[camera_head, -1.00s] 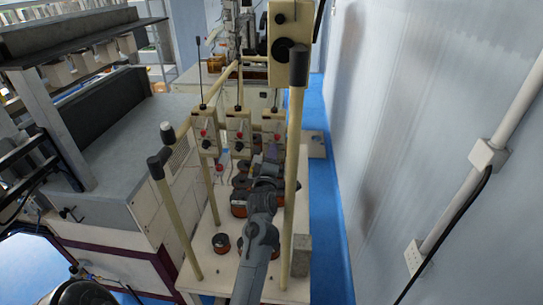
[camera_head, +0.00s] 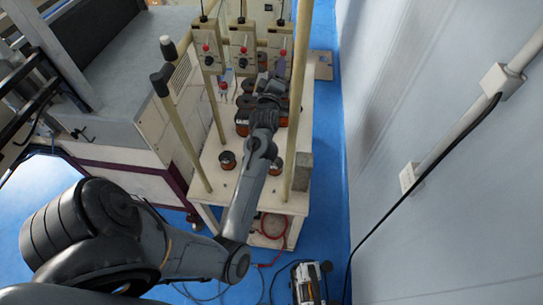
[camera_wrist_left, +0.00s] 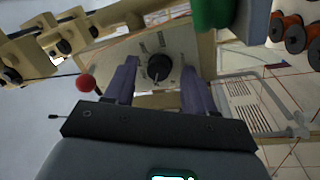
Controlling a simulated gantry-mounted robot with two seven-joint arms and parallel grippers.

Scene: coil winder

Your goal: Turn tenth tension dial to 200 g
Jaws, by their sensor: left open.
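The left wrist view shows a black round tension dial (camera_wrist_left: 159,67) on a cream panel (camera_wrist_left: 128,57) with small dark scale marks. A white pointer line shows on the dial; the scale numbers are too small to read. My left gripper (camera_wrist_left: 158,90) is open, its two fingers on either side of the dial with gaps to it. In the head view my left gripper (camera_head: 274,78) is in front of the rightmost of three cream tension units (camera_head: 279,42); its fingertips are hard to make out. My right gripper is not in view.
A red ball-tipped lever (camera_wrist_left: 85,83) is close to the left finger. A green part (camera_wrist_left: 213,14) is above the right finger. Orange-and-black spools (camera_head: 227,160) stand on the white table (camera_head: 213,180). Cream posts (camera_head: 297,95) rise around my arm.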

